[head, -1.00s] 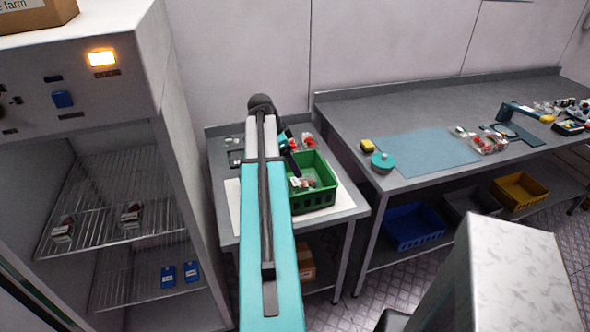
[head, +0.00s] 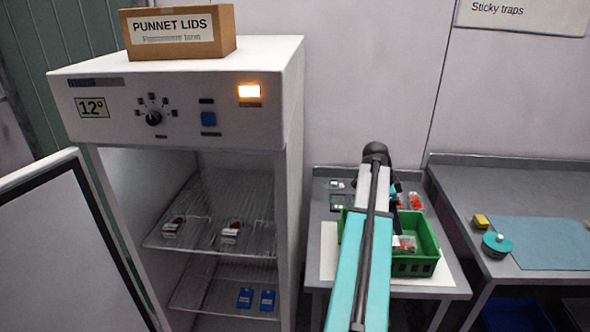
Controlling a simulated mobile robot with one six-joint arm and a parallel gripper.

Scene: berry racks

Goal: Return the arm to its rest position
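My arm, with teal and white links, reaches forward over the small grey side table (head: 455,281). Its dark wrist joint is at the far end, above the back of the table. My gripper is hidden behind the arm, so its fingers cannot be made out. A green crate (head: 415,266) stands on a white mat on the table, partly covered by the arm. A punnet with red berries (head: 405,243) shows inside the crate.
An open cabinet (head: 180,111) with wire shelves stands left, its door (head: 75,250) swung out. Punnets and blue packs (head: 245,298) sit inside. A carton (head: 180,32) is on top. A bench with a blue mat (head: 552,243) and teal round object (head: 496,245) stands right.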

